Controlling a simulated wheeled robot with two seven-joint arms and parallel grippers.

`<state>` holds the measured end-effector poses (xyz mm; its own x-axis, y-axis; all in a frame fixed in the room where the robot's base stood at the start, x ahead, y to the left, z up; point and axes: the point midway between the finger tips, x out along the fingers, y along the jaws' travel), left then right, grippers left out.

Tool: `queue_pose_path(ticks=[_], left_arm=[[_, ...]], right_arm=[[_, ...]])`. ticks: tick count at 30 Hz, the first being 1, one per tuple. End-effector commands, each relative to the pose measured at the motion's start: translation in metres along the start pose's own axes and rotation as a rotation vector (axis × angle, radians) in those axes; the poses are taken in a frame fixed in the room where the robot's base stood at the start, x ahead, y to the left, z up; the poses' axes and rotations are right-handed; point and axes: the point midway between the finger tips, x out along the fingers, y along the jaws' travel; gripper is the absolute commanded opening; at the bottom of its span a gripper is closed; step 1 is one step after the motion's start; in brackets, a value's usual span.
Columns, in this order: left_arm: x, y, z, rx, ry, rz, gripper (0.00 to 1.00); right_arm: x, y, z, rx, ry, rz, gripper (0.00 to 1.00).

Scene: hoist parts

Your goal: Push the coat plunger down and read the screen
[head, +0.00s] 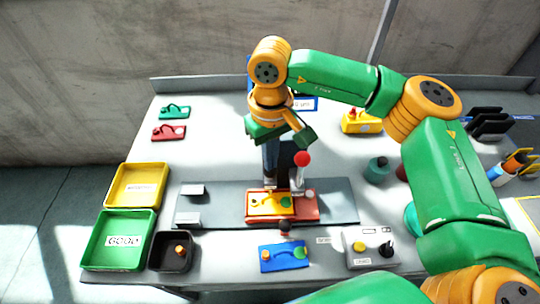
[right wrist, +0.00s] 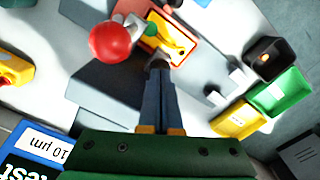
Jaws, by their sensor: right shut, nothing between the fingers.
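My right gripper (head: 269,184) is shut and empty, pointing down over a yellow plate (head: 262,205) in a red fixture (head: 309,211). In the right wrist view its fingertips (right wrist: 158,66) end at a small dark piece by the plate's edge; I cannot tell whether they touch it or whether it is the plunger. A red ball (head: 302,158) on a pale lever stands upright just right of the fingers. The blue device with the screen (head: 304,104) is mostly hidden behind my arm; the right wrist view shows part of its display (right wrist: 42,147), reading "10 µm". My left gripper is not in view.
A yellow tray (head: 113,187), a green tray (head: 90,238) and a black bin (head: 158,262) stand at the left. A blue plate (head: 272,258) and a grey control box (head: 357,236) lie in front.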

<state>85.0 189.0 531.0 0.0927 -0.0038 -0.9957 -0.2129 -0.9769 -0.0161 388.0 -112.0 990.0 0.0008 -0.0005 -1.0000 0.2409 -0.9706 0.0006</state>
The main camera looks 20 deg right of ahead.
Motion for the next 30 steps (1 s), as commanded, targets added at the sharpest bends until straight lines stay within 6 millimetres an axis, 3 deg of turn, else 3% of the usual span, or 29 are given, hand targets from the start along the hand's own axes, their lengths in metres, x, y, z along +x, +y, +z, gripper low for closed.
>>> queue_pose_path(ticks=[15,19,25,30], left_arm=[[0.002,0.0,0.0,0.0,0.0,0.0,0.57],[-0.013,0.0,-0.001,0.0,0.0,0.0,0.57],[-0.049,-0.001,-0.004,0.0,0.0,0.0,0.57],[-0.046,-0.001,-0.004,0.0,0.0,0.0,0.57]], right_arm=[[0.002,0.0,0.001,-0.001,-0.004,0.0,0.0],[-0.017,0.0,0.001,-0.001,-0.003,0.0,0.0],[-0.063,0.0,0.0,0.0,-0.002,0.0,0.0],[-0.063,0.0,0.0,0.0,-0.002,0.0,0.0]])
